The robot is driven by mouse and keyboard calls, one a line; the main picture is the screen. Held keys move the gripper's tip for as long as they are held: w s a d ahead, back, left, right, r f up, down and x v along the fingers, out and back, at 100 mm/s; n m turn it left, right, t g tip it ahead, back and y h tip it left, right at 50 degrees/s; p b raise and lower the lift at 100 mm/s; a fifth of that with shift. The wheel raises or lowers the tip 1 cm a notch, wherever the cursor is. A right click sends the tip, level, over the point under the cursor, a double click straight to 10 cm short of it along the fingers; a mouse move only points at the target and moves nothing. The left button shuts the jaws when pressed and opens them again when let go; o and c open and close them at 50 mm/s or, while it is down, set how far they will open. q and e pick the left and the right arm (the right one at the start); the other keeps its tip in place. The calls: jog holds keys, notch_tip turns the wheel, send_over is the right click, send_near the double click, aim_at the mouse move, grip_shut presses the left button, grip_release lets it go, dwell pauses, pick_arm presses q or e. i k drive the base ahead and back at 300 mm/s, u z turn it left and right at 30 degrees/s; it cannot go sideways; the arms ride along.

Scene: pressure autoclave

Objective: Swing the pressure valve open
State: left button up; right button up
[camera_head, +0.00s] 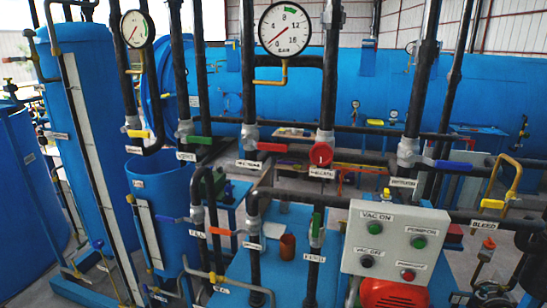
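Several small lever valves sit on the dark pipes, with white labels mostly too small to read surely. A red round handle end (321,154) faces me on the middle pipe, above a blurred label (321,173). To its left, a red lever (271,147) points sideways above another label (248,163). To its right, a blue lever (453,164) points sideways above a third label (403,182). I cannot tell for certain which is the pressure valve. Neither of my grippers is in view.
A large round gauge (286,28) hangs above the middle pipes, and a smaller one (137,29) is at upper left. A grey control box (393,240) with buttons stands at lower right. Upright pipes crowd the middle.

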aim_at(276, 147)
jog(key=k, duration=0.1)
jog(key=u, duration=1.35)
jog(key=i, duration=0.9)
jog(key=z, duration=1.8)
